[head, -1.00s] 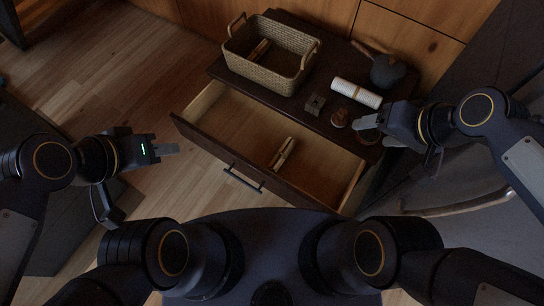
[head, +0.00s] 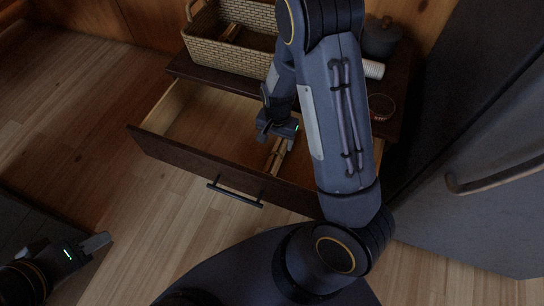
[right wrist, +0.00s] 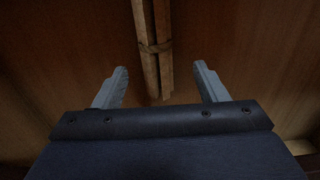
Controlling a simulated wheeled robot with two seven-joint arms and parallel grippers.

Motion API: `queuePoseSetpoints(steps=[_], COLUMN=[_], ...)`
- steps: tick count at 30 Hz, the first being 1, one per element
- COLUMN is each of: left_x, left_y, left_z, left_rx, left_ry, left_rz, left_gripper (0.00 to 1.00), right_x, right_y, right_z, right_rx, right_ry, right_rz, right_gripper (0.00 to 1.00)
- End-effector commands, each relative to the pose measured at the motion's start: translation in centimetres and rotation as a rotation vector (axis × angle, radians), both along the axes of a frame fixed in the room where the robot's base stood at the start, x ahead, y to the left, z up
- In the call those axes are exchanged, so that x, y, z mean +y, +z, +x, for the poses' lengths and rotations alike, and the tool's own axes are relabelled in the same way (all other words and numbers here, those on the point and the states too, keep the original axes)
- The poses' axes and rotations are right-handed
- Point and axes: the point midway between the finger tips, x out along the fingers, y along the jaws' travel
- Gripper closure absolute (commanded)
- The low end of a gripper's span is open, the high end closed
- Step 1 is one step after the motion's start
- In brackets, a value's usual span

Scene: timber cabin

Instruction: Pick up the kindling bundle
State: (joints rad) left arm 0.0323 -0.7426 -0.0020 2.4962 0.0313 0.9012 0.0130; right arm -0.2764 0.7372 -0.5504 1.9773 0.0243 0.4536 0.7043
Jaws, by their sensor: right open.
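The kindling bundle (head: 277,157), a few pale sticks tied with a band, lies on the floor of the open drawer (head: 213,130). It also shows in the right wrist view (right wrist: 152,45), running up from between the fingers. My right gripper (right wrist: 160,85) is open, its two fingers apart on either side of the bundle's near end, with nothing held. In the head view my right gripper (head: 278,132) is over the drawer at the bundle's far end, partly covering it. My left gripper (head: 97,243) is low at the left, away from the drawer; its finger opening is unclear.
A wicker basket (head: 232,50) with sticks inside stands on the dark cabinet top behind the drawer. A dark pot (head: 379,38), a white roll (head: 373,69) and a round tin (head: 381,106) are at the right. The drawer's left part is clear.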

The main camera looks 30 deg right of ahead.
Motion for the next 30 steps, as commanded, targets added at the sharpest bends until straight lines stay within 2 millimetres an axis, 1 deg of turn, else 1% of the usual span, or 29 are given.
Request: queuePoseSetpoints(steps=[1, 5, 10, 13, 15, 21, 22, 23, 30], left_x=[0.0, 0.0, 0.0, 0.0, 0.0, 0.0, 0.0, 0.0, 0.0], left_y=[-0.5, -1.1, -2.9, -3.5, -3.7, -3.5, -3.5, -3.5, -3.5], left_z=[0.0, 0.0, 0.0, 0.0, 0.0, 0.0, 0.0, 0.0, 0.0], left_rx=[0.0, 0.0, 0.0, 0.0, 0.0, 0.0, 0.0, 0.0, 0.0], left_ry=[0.0, 0.0, 0.0, 0.0, 0.0, 0.0, 0.0, 0.0, 0.0], left_rz=[0.0, 0.0, 0.0, 0.0, 0.0, 0.0, 0.0, 0.0, 0.0], left_gripper=[0.64, 0.64, 0.64, 0.64, 0.64, 0.64, 0.64, 0.64, 0.64], right_x=[0.0, 0.0, -0.2, -0.1, -0.1, -0.1, -0.1, -0.1, -0.1], right_y=[-0.9, -1.8, -4.5, -5.8, -6.2, -6.1, -6.1, -6.1, -6.1], right_z=[-0.1, -0.1, -0.5, -0.6, -0.5, -0.5, -0.5, -0.5, -0.5], right_rx=[0.002, 0.001, 0.002, 0.003, 0.001, 0.0, 0.0, 0.0, 0.001], right_ry=[0.0, 0.001, 0.0, 0.002, 0.002, 0.002, 0.002, 0.002, 0.002], right_rz=[0.001, 0.002, 0.002, 0.002, 0.002, 0.003, 0.003, 0.003, 0.002], right_gripper=[0.34, 0.34, 0.34, 0.34, 0.34, 0.34, 0.35, 0.39, 0.71])
